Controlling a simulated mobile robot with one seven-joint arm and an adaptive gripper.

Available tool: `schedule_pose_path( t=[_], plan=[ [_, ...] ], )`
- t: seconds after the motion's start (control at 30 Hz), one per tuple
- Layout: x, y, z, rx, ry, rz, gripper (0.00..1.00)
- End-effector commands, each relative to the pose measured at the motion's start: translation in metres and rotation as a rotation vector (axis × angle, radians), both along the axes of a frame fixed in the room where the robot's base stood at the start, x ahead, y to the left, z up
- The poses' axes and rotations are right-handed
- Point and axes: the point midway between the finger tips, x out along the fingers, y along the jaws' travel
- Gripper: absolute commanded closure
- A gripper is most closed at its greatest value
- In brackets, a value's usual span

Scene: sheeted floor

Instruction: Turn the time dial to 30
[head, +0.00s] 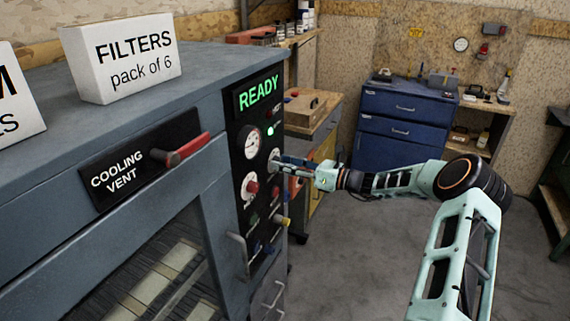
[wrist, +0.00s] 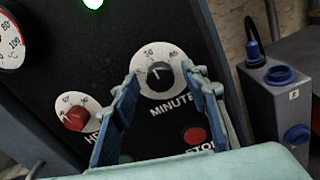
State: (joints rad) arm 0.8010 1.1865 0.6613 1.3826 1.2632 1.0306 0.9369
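The time dial (wrist: 159,74) is a white round plate with a black knob, labelled MINUTES, on the black control panel. A pale mark on the knob points roughly upward in the wrist view; the scale numbers are small, and I cannot tell the exact setting. My gripper (wrist: 160,79) is open, with one blue finger on each side of the knob in the picture. I cannot tell whether either finger touches it. In the head view, my gripper (head: 283,162) is close to the panel at the dial (head: 273,155), which it partly hides.
A red knob (wrist: 76,117) on a white plate lies left of the dial. A red STOP button (wrist: 195,136) is below. A gauge (wrist: 10,45) and lit green lamp (wrist: 92,3) are above left. The display (head: 258,93) reads READY. Yellow-ended and other controls project lower down.

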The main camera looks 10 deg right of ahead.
Motion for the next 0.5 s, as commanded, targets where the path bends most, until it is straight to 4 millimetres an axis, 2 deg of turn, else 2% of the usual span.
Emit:
schedule_pose_path(
  t=[0.27,0.37,0.5],
  plan=[
    [-0.001,-0.002,0.0,-0.002,0.0,-0.001,0.59],
    [-0.007,-0.011,0.0,-0.001,-0.001,-0.002,0.59],
    [-0.022,-0.033,0.0,-0.001,0.001,-0.005,0.59]
  ],
)
